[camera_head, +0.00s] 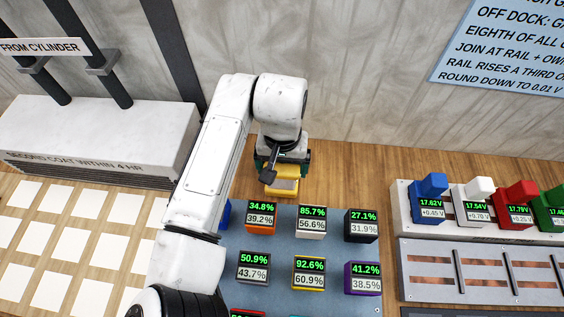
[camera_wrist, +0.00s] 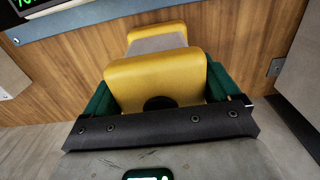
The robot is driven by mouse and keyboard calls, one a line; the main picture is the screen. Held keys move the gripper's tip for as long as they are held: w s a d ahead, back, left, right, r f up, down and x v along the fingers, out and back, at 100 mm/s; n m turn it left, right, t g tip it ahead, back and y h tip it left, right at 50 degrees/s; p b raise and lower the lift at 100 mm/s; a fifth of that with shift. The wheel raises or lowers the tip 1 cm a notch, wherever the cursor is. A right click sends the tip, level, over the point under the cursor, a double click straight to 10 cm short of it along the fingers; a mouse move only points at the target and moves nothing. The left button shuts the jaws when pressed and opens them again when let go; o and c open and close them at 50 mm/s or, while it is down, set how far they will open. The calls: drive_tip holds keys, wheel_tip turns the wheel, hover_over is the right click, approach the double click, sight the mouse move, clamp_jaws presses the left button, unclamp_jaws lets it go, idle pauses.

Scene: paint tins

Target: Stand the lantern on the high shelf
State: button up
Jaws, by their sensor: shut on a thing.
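My gripper (camera_head: 281,165) is shut on a yellow block with a grey face (camera_head: 285,185), in front of the wall and beyond the blue-grey mat. In the wrist view, the yellow block (camera_wrist: 157,80) sits between the green fingers of my gripper (camera_wrist: 165,95), above a dark bolted bar. A dark round spot shows on its near face. I cannot tell whether it touches the wood below. I cannot make out a lantern or a high shelf for certain in either view.
A blue-grey mat (camera_head: 331,258) holds rows of small blocks with percentage displays. At right, a white rack (camera_head: 403,207) holds blue, white, red and green units. A white cabinet (camera_head: 100,125) stands at left, above white squares. Bare wood (camera_head: 360,180) lies along the wall.

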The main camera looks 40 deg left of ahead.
drive_tip(key=o, duration=1.1)
